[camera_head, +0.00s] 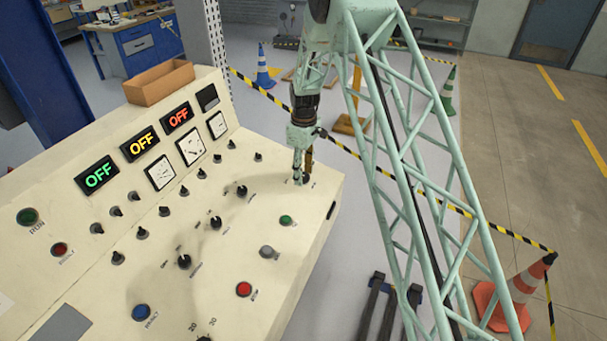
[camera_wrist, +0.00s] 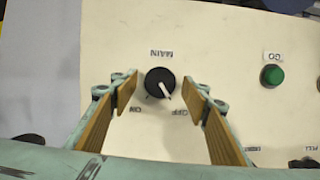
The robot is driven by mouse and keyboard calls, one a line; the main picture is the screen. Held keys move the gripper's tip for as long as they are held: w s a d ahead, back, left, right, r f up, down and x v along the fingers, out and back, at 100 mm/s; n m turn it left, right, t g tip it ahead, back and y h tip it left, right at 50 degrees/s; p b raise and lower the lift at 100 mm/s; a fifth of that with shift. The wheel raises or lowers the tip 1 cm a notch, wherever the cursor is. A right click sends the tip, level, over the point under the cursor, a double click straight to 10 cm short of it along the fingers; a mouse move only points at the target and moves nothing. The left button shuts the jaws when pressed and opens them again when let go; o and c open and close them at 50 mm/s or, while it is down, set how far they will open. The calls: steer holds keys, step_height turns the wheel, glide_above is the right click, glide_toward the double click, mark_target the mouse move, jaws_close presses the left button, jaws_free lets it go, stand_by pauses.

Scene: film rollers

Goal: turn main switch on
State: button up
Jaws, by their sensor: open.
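The main switch (camera_wrist: 159,81) is a round black knob with a white pointer, on the cream panel under an upside-down MAIN label. Its pointer aims to the lower right, toward the OFF label (camera_wrist: 179,113); the ON label (camera_wrist: 138,109) is at lower left. My gripper (camera_wrist: 162,91) is open, with one finger on each side of the knob and a visible gap on both sides.
The cream control panel (camera_head: 110,285) carries several other knobs, buttons and gauges, and displays reading OFF. A green GO button (camera_wrist: 272,75) stands right of the switch in the wrist view. A cardboard box (camera_head: 160,82) sits on the panel's back top. Striped tape and cones stand beyond.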

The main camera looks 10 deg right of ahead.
steer(key=shift+c, duration=0.2)
steer(key=c, duration=0.8)
steer(key=shift+c, duration=0.2)
steer(key=shift+m, duration=0.5)
steer(key=shift+w+d+m+y+b, duration=0.1)
steer(key=shift+m+y+b, duration=0.25)
steer(key=shift+m, duration=0.85)
steer(key=m, duration=0.3)
steer(key=shift+d+m+g+y+b, duration=0.1)
steer(key=shift+m+g+y+b, duration=0.2)
steer(key=shift+g, duration=0.1)
steer(key=m+y, duration=0.1)
steer(key=m, duration=0.2)
steer(key=shift+d+m+y+b, duration=0.1)
steer(key=shift+m+y+b, duration=0.2)
steer(key=shift+m, duration=1.6)
